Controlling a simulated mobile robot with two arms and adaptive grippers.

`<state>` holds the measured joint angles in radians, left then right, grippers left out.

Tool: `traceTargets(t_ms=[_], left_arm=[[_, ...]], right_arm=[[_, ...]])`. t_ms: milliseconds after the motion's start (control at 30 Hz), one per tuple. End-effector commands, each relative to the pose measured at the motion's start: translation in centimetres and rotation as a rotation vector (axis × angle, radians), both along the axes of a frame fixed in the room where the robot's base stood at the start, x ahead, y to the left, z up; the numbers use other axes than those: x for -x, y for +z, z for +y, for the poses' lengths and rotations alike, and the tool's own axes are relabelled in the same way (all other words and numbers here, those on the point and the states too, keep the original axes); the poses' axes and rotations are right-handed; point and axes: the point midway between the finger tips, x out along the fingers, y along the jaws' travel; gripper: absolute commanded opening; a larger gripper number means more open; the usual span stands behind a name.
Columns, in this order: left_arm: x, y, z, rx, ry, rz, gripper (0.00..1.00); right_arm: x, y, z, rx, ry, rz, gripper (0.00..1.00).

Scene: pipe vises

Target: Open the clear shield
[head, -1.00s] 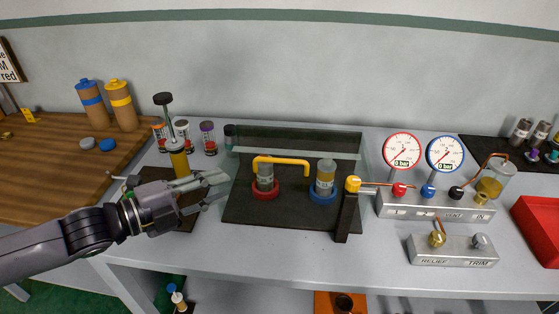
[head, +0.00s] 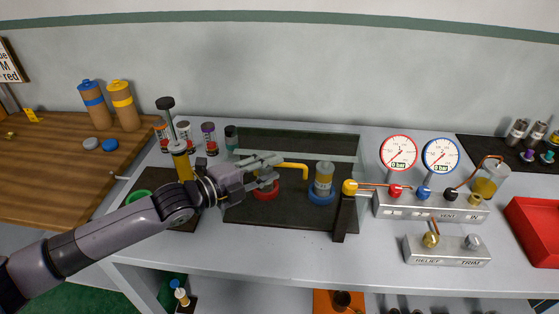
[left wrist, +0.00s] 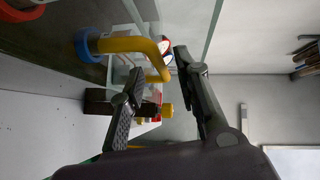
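The clear shield (head: 335,146) is a see-through pane with greenish edges over the dark vise mat in the head view. A yellow bent bar (head: 295,165), seemingly its handle, runs across its front; its left part is hidden behind my gripper. My left gripper (head: 277,169) is at this bar, fingers apart. In the left wrist view, the yellow bar (left wrist: 140,45) reaches toward the gap between the open fingertips (left wrist: 155,62). I cannot tell whether they touch it. My right gripper is not in view.
Under the shield stand a red-collared vise (head: 265,191) and a blue-collared vise (head: 323,180) holding a pipe piece. A black post with a yellow top (head: 349,187) stands at right, beside the gauge manifold (head: 430,205). Several small bottles (head: 209,138) stand behind my left arm.

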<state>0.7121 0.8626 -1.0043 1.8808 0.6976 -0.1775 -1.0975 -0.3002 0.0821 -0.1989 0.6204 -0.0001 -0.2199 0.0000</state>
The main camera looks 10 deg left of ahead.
Motion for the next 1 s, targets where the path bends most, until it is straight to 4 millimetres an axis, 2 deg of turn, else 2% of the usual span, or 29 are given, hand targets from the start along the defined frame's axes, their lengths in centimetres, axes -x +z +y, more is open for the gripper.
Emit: traceTargets(t_ms=[33, 233, 600, 1000], left_arm=[[-0.5, 0.1, -0.7, 0.001, -0.002, 0.001, 0.30], [-2.0, -0.4, -2.1, 0.001, -0.001, 0.001, 0.30], [-2.4, -0.6, -2.5, -0.001, 0.000, 0.001, 0.30], [-2.3, -0.5, -2.4, -0.001, 0.000, 0.001, 0.04]], right_arm=[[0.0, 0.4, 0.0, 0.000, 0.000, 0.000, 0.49], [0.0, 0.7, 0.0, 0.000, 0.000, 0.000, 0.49], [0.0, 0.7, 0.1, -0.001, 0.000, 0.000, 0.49], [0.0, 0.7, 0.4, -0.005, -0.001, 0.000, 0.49]])
